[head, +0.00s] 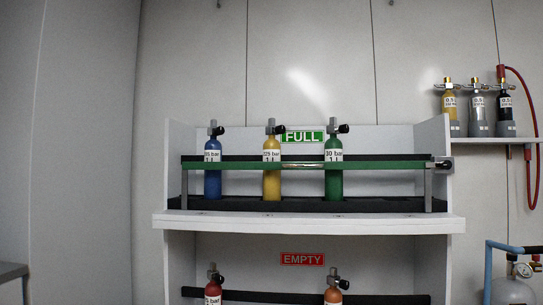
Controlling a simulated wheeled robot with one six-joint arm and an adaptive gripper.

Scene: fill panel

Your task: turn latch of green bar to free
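A green bar (376,165) runs level across the front of the upper shelf marked FULL. It passes in front of a blue bottle (212,182), a yellow bottle (271,184) and a green bottle (334,183), which stand upright behind it. A dark latch (444,164) sits at the bar's right end, by the right post. It is too small to tell its exact turn position. My gripper is not in view.
The white shelf edge (310,223) juts out below the bar. A lower shelf marked EMPTY holds a red bottle (213,290) and an orange bottle (333,294). At right are a wall shelf (487,140) with small bottles, a red hose (533,120) and a blue pipe (488,270).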

